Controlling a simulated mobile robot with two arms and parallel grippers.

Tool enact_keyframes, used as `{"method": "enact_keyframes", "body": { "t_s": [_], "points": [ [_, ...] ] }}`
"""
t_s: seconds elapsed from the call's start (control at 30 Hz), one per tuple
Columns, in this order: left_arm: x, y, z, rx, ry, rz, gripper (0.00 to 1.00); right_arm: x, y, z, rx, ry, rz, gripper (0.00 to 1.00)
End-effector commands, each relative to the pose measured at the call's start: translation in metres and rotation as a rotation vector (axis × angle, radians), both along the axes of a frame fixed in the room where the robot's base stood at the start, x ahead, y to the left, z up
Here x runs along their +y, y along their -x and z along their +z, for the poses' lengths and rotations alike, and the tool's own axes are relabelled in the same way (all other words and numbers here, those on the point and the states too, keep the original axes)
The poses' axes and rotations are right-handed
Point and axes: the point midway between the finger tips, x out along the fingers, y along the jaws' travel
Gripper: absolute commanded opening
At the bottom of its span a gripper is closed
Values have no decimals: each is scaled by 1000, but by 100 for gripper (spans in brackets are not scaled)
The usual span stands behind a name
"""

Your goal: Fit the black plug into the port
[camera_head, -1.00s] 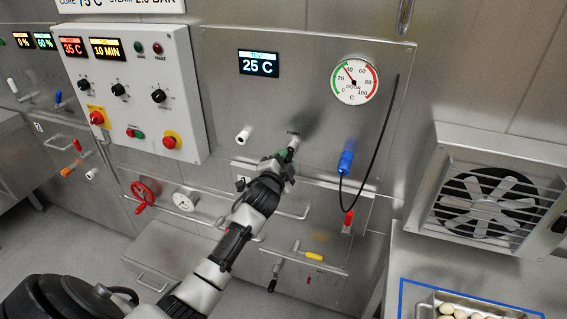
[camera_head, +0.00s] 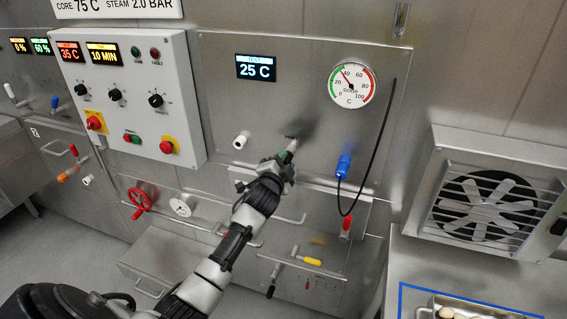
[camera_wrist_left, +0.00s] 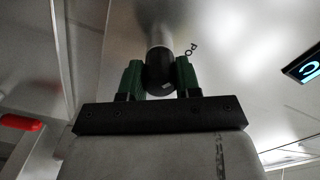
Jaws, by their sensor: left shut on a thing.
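My left gripper (camera_head: 287,156) reaches up to the steel panel, just right of a white knob-like fitting. In the left wrist view its green fingers (camera_wrist_left: 158,78) are shut on the black plug (camera_wrist_left: 158,72), which looks dark and rounded. A pale grey cylinder (camera_wrist_left: 160,35) extends from the plug toward the panel; I cannot tell whether it is the plug's tip or part of the port. The port's opening is hidden, and part of its printed label (camera_wrist_left: 191,49) shows beside the cylinder. Whether the plug is seated cannot be told. My right gripper is not in view.
The white fitting (camera_head: 241,140) is left of my gripper. A red-handled part (camera_head: 346,224) and a bar handle (camera_head: 290,218) lie below. A control box (camera_head: 128,95) stands out at left.

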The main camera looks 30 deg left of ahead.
Motion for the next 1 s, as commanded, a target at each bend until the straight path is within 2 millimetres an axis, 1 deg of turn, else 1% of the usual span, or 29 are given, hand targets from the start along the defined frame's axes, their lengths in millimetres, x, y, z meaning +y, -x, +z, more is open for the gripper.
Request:
{"method": "enact_keyframes", "body": {
  "t_s": [0.43, 0.47, 0.63, 0.67, 0.83, 0.87, 0.9, 0.93, 1.0],
  "points": [
    [0, -2, 1, -2, 0, 0, 8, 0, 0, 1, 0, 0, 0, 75],
    [0, -2, 1, -2, 0, 0, 34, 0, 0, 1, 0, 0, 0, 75],
    [0, -2, 1, -2, 0, 0, 60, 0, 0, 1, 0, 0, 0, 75],
    [0, -2, 1, -2, -1, 0, 63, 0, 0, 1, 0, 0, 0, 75],
    [0, -2, 0, -1, 0, 0, 63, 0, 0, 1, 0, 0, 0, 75],
    [0, -1, 0, 0, 0, 0, 66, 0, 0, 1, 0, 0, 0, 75],
    [0, -1, 0, 0, 0, 0, 72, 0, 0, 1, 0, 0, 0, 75],
    [0, -1, 0, 0, 0, 0, 75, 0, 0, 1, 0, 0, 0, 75],
    [0, -1, 0, 0, 0, 0, 75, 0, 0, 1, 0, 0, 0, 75]
  ]
}}
